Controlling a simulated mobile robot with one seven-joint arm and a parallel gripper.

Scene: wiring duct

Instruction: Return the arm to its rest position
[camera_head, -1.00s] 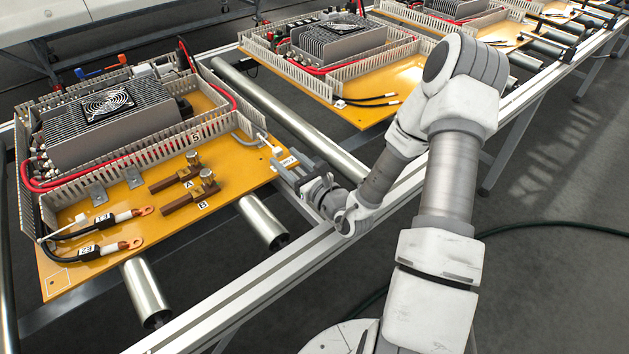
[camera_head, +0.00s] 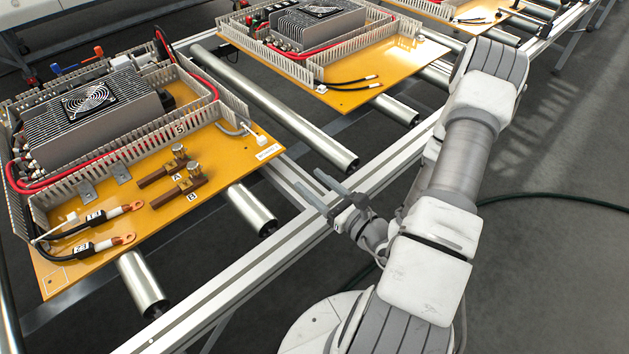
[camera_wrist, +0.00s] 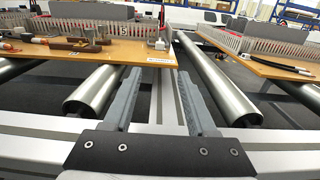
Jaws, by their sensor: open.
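My gripper (camera_head: 321,190) is open and empty. In the head view it is over the conveyor's near aluminium rail, to the right of the near orange board (camera_head: 225,178) and clear of it. In the wrist view the two grey fingers (camera_wrist: 157,100) stand apart with only rail and roller gap between them.
The conveyor's aluminium rail (camera_head: 262,262) and steel rollers (camera_head: 250,208) lie under and beside my gripper. A second orange board (camera_head: 350,95) stands further along. A green cable (camera_head: 560,197) lies on the floor at right, where the floor is otherwise clear.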

